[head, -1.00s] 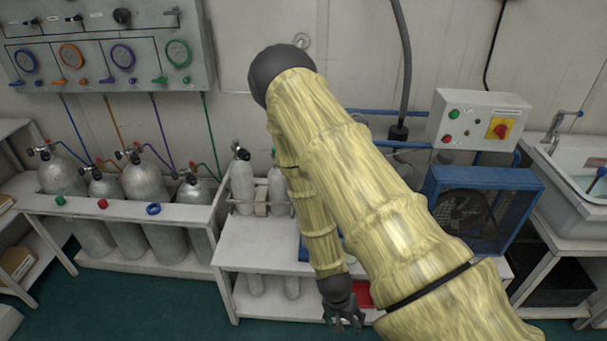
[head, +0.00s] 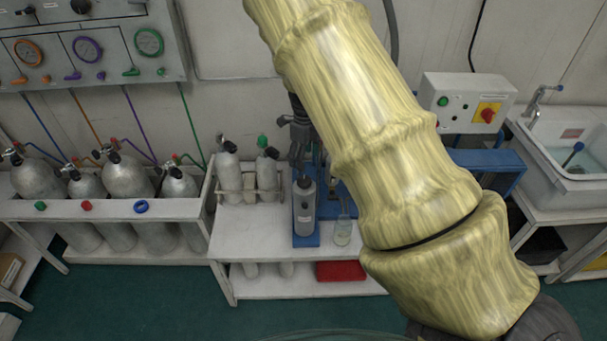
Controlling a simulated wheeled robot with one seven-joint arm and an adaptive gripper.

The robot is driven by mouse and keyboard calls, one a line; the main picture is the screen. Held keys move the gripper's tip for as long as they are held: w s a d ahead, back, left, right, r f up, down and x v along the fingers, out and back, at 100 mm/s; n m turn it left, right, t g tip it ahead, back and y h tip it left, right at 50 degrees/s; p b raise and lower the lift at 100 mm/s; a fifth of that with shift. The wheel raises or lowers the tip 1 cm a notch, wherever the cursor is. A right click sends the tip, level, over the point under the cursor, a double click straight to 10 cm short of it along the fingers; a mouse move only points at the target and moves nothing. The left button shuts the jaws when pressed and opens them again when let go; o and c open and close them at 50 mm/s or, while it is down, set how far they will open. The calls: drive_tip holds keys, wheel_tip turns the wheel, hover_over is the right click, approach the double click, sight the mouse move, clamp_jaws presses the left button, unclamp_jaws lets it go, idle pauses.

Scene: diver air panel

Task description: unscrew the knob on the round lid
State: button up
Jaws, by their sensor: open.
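A grey upright cylinder (head: 304,210) stands in a blue stand (head: 306,239) on the white bench. It has a dark top (head: 303,181). I cannot make out for certain a round lid or its knob; the top of this cylinder may be it. My gripper (head: 303,160) is dark, points down and is open, just above and behind the cylinder's top in the picture. I cannot tell whether its fingers touch anything. My arm hides the bench's right part and much of what stands there.
A glass jar (head: 343,230) stands right of the cylinder. Two small tanks (head: 230,172) stand in a rack at left. A red tray (head: 340,271) lies on the lower shelf. A grey control box (head: 466,102) and a white sink (head: 568,147) are at right.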

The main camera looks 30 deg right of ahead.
sight(305, 180)
wheel_tip(305, 180, down, 10)
drive_tip(key=p, duration=0.3)
drive_tip(key=shift+f, duration=0.1)
idle(0.3)
drive_tip(key=c, duration=1)
